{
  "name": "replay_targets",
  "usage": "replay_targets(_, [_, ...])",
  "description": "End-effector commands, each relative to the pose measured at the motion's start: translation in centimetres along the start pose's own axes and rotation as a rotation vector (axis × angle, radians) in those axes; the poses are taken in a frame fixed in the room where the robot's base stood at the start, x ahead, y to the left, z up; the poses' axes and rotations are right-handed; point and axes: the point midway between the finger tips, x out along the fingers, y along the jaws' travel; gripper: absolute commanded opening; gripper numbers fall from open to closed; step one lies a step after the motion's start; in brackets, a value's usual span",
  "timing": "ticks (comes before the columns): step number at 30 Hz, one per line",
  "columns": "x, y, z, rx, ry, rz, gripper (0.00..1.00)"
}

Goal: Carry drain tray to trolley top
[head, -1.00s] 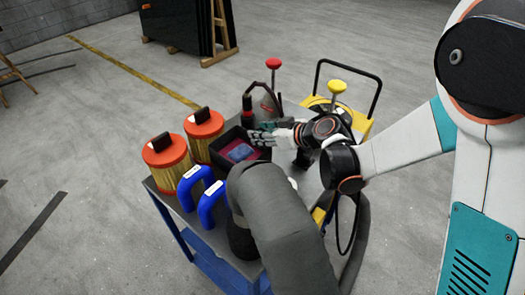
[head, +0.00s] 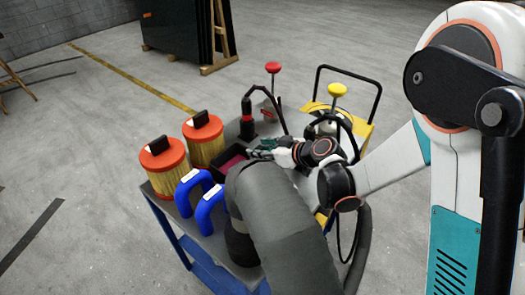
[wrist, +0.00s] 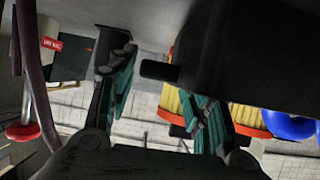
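The drain tray (head: 237,150) is a black open box with red and blue-grey contents. It is among the goods on the grey trolley top (head: 213,238), partly hidden by a thick grey hose. My gripper (head: 262,147) is at the tray's right side. In the wrist view, which looks upside down, a large black body (wrist: 245,50), probably the tray, is close to the camera. A short black stub on it points into the gap between my gripper's two teal-padded fingers (wrist: 160,95). The fingers are apart; no firm grip shows.
Two orange-capped yellow filters (head: 162,170) and blue curved pipes (head: 200,195) stand left of the tray. The grey hose (head: 275,205) arches in front. A red-knobbed rod (head: 272,67), a black-and-red bottle (head: 246,115) and a yellow cart (head: 361,130) are behind.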

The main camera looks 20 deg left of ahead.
Motion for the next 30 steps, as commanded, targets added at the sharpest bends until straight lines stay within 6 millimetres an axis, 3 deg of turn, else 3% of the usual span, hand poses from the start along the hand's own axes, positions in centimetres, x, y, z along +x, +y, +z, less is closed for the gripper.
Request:
replay_targets(14, [-0.8,0.1,-0.2,0.001,0.0,0.001,0.56])
replay_targets(30, [-10.6,0.0,-0.3,0.002,0.0,0.001,0.56])
